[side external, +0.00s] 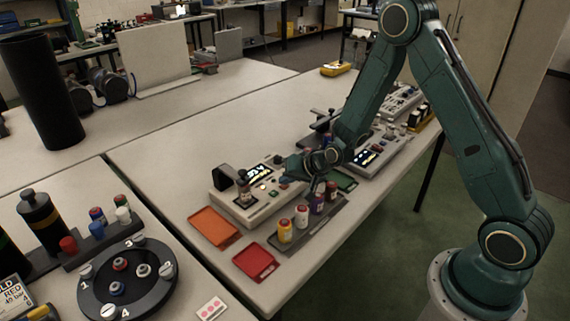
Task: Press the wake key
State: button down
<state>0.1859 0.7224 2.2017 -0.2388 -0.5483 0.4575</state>
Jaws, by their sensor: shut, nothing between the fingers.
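A pale control box (243,214) stands on the near table, with a lit display (259,171), several small keys and a dark upright fixture on its left part. The keys' labels are too small to read, so I cannot tell which one is the wake key. My gripper (311,181) is shut and empty. It is at the right end of this box, above or beside it, and its fingertips are small and dark here. I cannot tell whether it touches anything. My wrist hides part of the box's right end.
A dark rack with several small bottles (285,231) stands in front of the box. An orange tray (213,226) and a red tray (256,262) lie left of it. A second device (377,153) stands behind. A round black carousel (128,280) is at lower left.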

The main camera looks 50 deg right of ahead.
jog(key=shift+r, duration=0.55)
jog(key=shift+r, duration=0.1)
notch_tip(320, 180, up, 5)
jog(key=shift+f, duration=0.1)
dwell(0.7)
dwell(0.6)
